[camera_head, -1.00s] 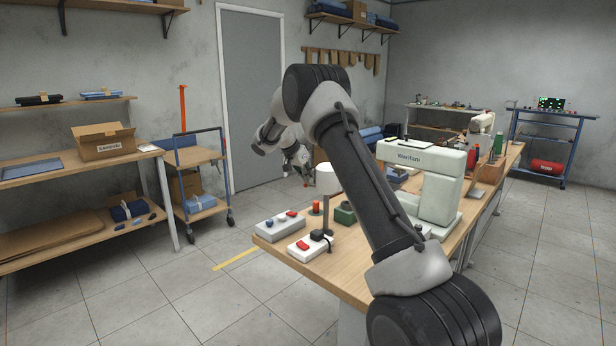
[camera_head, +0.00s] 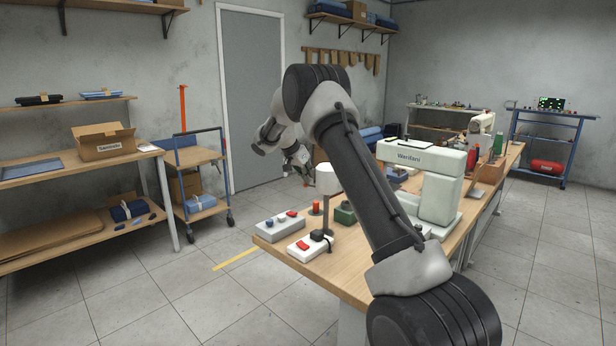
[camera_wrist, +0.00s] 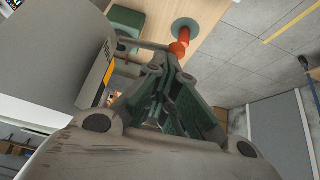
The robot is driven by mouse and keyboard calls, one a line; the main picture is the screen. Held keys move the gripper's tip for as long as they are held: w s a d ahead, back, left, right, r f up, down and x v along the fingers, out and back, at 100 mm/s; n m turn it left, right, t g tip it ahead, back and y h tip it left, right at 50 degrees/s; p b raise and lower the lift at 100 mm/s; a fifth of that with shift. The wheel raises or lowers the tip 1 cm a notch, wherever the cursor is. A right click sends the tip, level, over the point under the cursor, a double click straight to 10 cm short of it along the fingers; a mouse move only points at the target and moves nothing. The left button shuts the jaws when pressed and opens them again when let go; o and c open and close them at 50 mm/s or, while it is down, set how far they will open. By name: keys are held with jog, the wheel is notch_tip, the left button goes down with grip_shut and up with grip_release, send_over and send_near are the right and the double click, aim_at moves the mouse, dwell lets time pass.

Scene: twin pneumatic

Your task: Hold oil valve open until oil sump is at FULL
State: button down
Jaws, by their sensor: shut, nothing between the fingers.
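A red-orange knob-like part (camera_wrist: 184,35) stands on a round green base (camera_wrist: 190,25) at the top of the wrist view. It looks like the oil valve, though no label is readable. In the head view a small red cylinder (camera_head: 316,207) stands on the bench, probably the same part. My gripper (camera_wrist: 172,58) is shut with nothing between its fingers. Its tips overlap the lower edge of the red part in the wrist view; whether they touch it is unclear. In the head view my gripper (camera_head: 306,177) hangs above the bench's far edge. No sump level marking is readable.
The wooden bench (camera_head: 340,271) carries grey and white boxes with red buttons (camera_head: 281,229), (camera_head: 302,250), a white lamp-like post (camera_head: 328,180), a green block (camera_head: 344,213) and a pale sewing machine (camera_head: 434,185). A cart (camera_head: 196,157) stands left.

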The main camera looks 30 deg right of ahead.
jog(key=shift+r, duration=0.15)
dwell(0.4)
jog(key=shift+r, duration=0.65)
jog(key=s+a+r, duration=0.1)
jog(key=a+r, duration=0.1)
jog(key=r, duration=0.4)
jog(key=s+a+r, duration=0.2)
jog(key=r, duration=0.4)
